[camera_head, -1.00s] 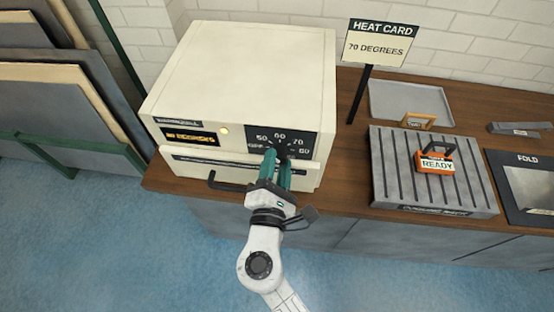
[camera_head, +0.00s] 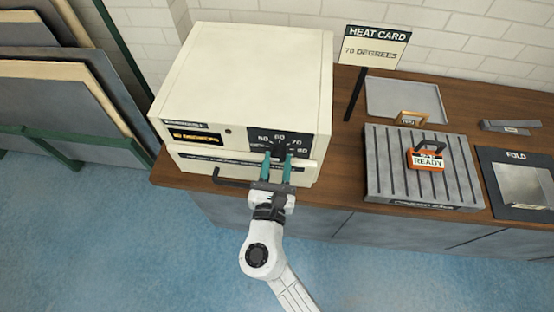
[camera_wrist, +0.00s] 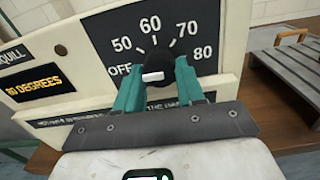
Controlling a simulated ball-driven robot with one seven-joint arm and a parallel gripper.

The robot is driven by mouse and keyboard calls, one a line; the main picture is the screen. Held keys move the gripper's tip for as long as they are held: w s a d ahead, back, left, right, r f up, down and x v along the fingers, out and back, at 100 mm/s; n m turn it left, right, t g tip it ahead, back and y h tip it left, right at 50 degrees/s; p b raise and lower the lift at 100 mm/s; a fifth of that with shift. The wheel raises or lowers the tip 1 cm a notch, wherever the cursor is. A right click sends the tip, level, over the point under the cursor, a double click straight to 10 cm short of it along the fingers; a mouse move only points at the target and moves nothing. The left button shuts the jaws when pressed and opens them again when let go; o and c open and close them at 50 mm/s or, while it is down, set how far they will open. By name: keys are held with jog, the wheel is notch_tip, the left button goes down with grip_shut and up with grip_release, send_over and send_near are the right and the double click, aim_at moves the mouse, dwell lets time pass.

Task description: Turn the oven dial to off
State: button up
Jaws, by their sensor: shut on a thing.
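The cream oven (camera_head: 240,75) stands on the wooden counter. Its black dial (camera_wrist: 158,66) sits on a dark panel marked OFF, 50, 60, 70 and 80. My gripper (camera_head: 277,160) is at the dial, one green finger on each side, shut on it. In the wrist view, a white bar on the dial lies low and slightly tilted, its left end toward the OFF mark (camera_wrist: 120,70). The fingers hide part of the dial. The small lamp (camera_head: 228,131) on the oven front looks dark. An amber display (camera_wrist: 34,85) reads DEGREES; its number is unclear.
A black handle (camera_head: 231,182) sticks out below the oven front. A heat card (camera_head: 374,46) reading 70 DEGREES stands to the right. A ribbed grey plate (camera_head: 380,165) carries an orange READY block (camera_head: 428,162). Blue floor lies open in front.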

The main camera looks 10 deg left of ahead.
jog(key=shift+s+f+n, duration=0.1)
jog(key=shift+f+n, duration=0.1)
jog(key=shift+n, duration=0.1)
jog(key=o, duration=1)
jog(key=shift+r, duration=0.15)
jog(key=shift+o, duration=0.2)
jog(key=s+b, duration=0.2)
jog(key=s, duration=0.8)
jog(key=shift+s+a, duration=0.2)
jog(key=shift+s, duration=0.15)
